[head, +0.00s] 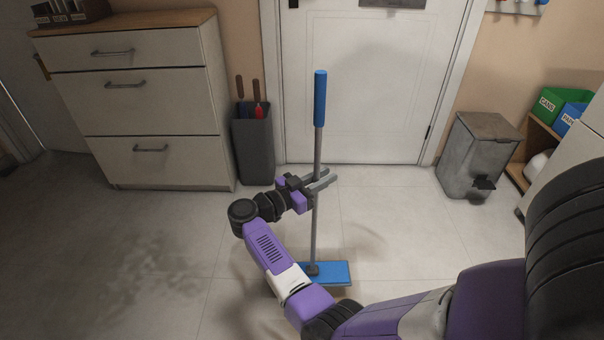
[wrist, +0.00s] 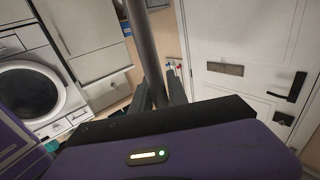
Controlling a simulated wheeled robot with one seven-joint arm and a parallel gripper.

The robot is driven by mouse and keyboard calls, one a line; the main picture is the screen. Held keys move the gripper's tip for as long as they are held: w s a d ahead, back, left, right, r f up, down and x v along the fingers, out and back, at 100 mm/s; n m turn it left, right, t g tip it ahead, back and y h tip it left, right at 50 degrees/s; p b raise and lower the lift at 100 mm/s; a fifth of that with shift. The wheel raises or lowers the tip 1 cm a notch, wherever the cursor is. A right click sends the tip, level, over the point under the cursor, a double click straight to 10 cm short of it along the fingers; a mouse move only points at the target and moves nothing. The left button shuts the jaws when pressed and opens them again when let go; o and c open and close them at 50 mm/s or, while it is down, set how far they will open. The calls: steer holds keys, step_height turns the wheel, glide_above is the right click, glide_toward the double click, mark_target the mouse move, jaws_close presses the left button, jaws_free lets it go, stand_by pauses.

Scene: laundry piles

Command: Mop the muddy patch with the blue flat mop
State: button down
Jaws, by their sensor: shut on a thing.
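The blue flat mop (head: 327,271) stands upright in the head view, its flat blue head at the floor and its grey pole topped by a blue grip. My gripper (head: 320,181) is shut on the pole, about midway up. In the wrist view the grey pole (wrist: 142,40) rises between my gripper's fingers (wrist: 160,88). The muddy patch (head: 145,272) is a faint brownish smear on the tiles at the left, apart from the mop head. My arm hides part of the floor around the mop.
A drawer cabinet (head: 150,110) stands at the back left, beside a dark bin (head: 254,145) holding tools. A white door (head: 375,90) is behind the mop. A grey pedal bin (head: 478,155) stands at the right. The floor at the left is clear.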

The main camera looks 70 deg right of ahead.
mark_target(317, 195)
steer(key=shift+m+g+y, duration=0.3)
steer(key=shift+g, duration=0.2)
steer(key=f+b, duration=0.2)
steer(key=b, duration=0.1)
steer(key=a+f+b, duration=0.1)
steer(key=f+b, duration=0.1)
steer(key=shift+s, duration=0.35)
steer(key=shift+w, duration=0.1)
